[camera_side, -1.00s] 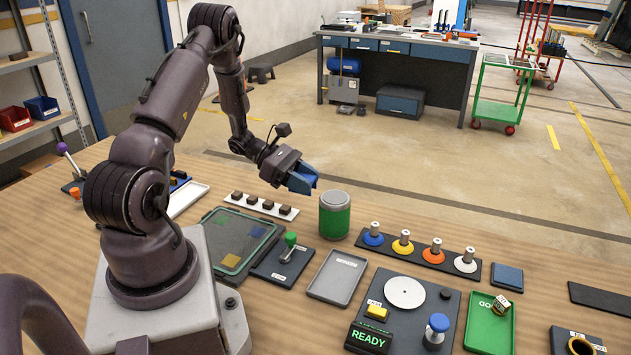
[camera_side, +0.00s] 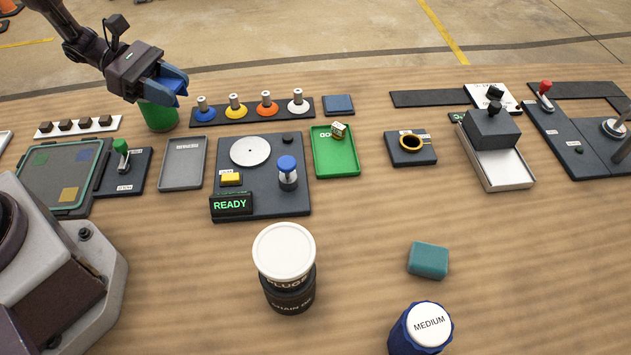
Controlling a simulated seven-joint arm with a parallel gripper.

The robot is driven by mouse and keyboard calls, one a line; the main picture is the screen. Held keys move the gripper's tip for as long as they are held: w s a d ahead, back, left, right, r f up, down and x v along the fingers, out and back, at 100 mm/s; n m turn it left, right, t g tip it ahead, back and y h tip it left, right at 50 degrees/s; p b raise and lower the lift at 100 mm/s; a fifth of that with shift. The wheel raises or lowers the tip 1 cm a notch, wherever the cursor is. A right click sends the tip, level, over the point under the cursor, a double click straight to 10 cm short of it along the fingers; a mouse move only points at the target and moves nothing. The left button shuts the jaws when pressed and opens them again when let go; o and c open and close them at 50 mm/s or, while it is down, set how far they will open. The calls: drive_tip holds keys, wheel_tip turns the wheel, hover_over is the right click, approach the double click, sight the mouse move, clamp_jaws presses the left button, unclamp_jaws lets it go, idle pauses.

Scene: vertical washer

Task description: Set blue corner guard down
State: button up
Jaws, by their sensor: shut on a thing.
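My gripper (camera_side: 160,84) is at the upper left and is shut on the blue corner guard (camera_side: 170,92). The guard is an angled blue piece, partly hidden by the fingers. It is held in the air and overlaps the top of a green can (camera_side: 158,118) in the picture. I cannot tell whether the guard touches the can. A flat blue pad (camera_side: 338,104) lies on the table to the right of the coloured peg rack.
The dark rack (camera_side: 250,113) with coloured pegs stands right of the can. Other fixtures include a grey tray (camera_side: 182,168), a READY panel (camera_side: 264,190) and a green tray (camera_side: 335,160). Tubs and a teal block (camera_side: 428,260) stand in front. Bare table lies between them.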

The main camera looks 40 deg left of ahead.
drive_tip(key=d+r+m+g+h, duration=0.15)
drive_tip(key=d+m+g, duration=0.4)
drive_tip(key=d, duration=1.95)
drive_tip(key=shift+n+y, duration=0.35)
drive_tip(key=shift+n, duration=0.1)
drive_tip(key=w+d+f, duration=0.2)
drive_tip(key=w+f, duration=0.1)
drive_tip(key=w, duration=0.1)
drive_tip(key=w+d+f, duration=0.2)
drive_tip(key=w+f, duration=0.1)
drive_tip(key=w, duration=0.1)
drive_tip(key=w+d+f, duration=0.2)
drive_tip(key=w+f, duration=0.1)
drive_tip(key=w, duration=0.2)
drive_tip(key=shift+d+f, duration=0.1)
drive_tip(key=shift+d, duration=0.2)
drive_tip(key=shift+w+d+f, duration=0.15)
drive_tip(key=shift+w+f, duration=0.1)
drive_tip(key=shift+f, duration=0.15)
drive_tip(key=shift+w+f, duration=0.1)
drive_tip(key=shift+f, duration=1.5)
